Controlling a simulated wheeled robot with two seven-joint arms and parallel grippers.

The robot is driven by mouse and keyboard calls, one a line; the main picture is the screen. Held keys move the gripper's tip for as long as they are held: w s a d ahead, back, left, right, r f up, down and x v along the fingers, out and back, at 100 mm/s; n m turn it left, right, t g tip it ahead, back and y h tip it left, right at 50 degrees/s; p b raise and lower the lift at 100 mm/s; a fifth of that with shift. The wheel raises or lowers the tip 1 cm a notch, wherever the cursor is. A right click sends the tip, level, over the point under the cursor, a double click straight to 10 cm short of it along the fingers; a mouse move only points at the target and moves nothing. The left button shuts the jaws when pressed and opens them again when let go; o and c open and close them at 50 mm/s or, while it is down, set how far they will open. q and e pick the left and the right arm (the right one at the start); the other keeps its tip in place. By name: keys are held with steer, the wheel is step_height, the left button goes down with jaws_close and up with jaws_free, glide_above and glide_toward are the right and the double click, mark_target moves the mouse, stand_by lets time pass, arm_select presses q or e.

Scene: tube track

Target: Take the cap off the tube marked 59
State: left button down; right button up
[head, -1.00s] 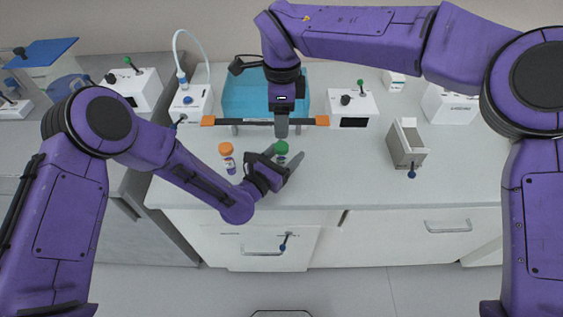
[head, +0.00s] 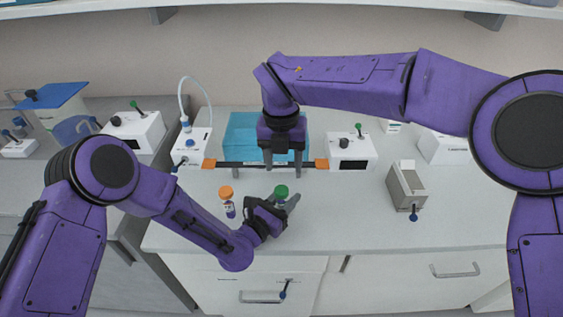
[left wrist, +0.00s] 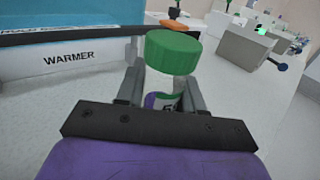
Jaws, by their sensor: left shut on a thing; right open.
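A tube with a green cap (head: 281,191) stands upright on the bench at its front middle. My left gripper (head: 281,204) is shut around the tube's body, below the cap. In the left wrist view the green cap (left wrist: 173,52) stands clear above the fingers, and the purple and white label (left wrist: 163,102) shows only part of a mark, perhaps a 5. A second tube with an orange cap (head: 227,201) stands to the left, with its number too small to read. My right gripper (head: 283,168) is open and empty, pointing down behind the green-capped tube, in front of the blue warmer.
The blue warmer (head: 243,130) stands at the back, with a dark bar (head: 250,165) with orange ends before it. White devices (head: 352,150) stand to both sides. A grey box (head: 407,184) stands at the right. The bench between is clear.

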mark_target(282, 190)
steer(key=m, duration=0.6)
steer(key=shift+f+m, duration=0.1)
steer(key=shift+m, duration=0.3)
steer(key=m, duration=0.3)
steer(key=shift+a, duration=0.1)
steer(key=m, duration=0.6)
steer(key=shift+a+f+m+y, duration=0.1)
steer(key=shift+m+y, duration=0.2)
step_height(282, 190, down, 8)
